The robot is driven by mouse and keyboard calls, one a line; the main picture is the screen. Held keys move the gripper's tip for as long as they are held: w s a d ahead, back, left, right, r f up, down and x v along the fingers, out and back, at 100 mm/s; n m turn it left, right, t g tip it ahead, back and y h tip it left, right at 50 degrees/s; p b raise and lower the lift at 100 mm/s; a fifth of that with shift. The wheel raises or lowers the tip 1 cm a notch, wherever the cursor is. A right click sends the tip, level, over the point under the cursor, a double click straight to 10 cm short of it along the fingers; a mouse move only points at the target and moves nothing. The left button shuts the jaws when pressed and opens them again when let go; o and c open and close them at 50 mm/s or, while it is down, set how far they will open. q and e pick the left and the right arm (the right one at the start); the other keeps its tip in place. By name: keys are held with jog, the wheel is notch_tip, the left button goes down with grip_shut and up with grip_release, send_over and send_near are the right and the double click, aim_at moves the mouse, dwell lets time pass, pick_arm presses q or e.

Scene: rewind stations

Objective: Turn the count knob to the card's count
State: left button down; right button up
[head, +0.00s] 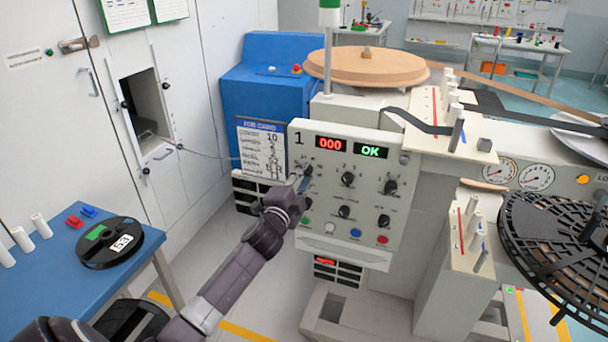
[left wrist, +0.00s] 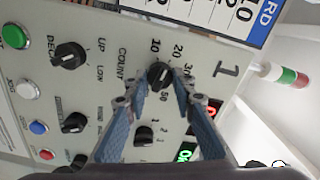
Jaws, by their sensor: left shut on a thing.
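The control panel (head: 330,225) carries a black count knob (head: 308,171) at its upper left. In the left wrist view the count knob (left wrist: 160,75) has marks 10, 20, 30 and 50 around it; I cannot tell surely which mark its pointer faces. My left gripper (head: 302,182) is at the knob, its blue fingers (left wrist: 157,97) on either side of it, shut on it. The job card (head: 262,150) hangs left of the panel, with 10 readable near its top; part of the card (left wrist: 215,15) shows in the wrist view. My right gripper is out of view.
Other knobs (head: 347,179) and coloured buttons (head: 355,233) sit close by on the panel. Displays read a red 000 (head: 331,144) and a green OK (head: 370,151). A blue table (head: 50,290) with a black reel (head: 110,243) stands at the left.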

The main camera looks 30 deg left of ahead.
pick_arm(q)
jog(key=n+p, duration=0.1)
jog(key=n, duration=0.3)
jog(key=shift+n+p, duration=0.5)
jog(key=shift+n, duration=0.8)
jog(key=c, duration=1.6)
grip_release()
jog(key=shift+s, duration=0.15)
jog(key=v, duration=1.1)
jog(key=shift+s, duration=0.4)
